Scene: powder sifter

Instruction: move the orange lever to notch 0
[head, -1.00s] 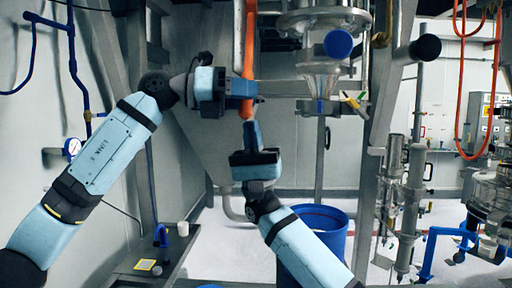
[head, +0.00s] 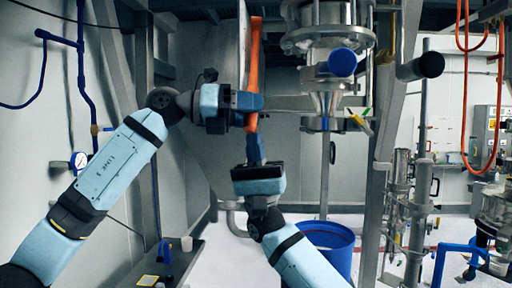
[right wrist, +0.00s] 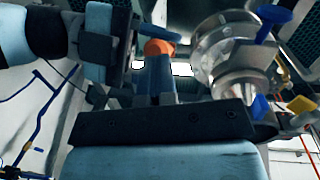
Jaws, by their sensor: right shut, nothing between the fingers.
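The orange lever (head: 253,62) is a long, nearly upright bar left of the sifter body in the head view. Its rounded lower end also shows in the right wrist view (right wrist: 157,47). My left gripper (head: 249,102) comes in from the left and its fingers cross in front of the lever's lower part. Whether they grip it is hidden. My right gripper (head: 255,142) is shut and empty, pointing up just below the lever's lower end. I cannot tell whether it touches the lever. No notch numbers are readable.
The metal sifter body (head: 327,30) with a blue round knob (head: 341,62) stands right of the lever. A grey post (head: 379,170) stands further right. A blue drum (head: 330,240) is on the floor below. A horizontal metal beam (head: 290,103) runs behind the grippers.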

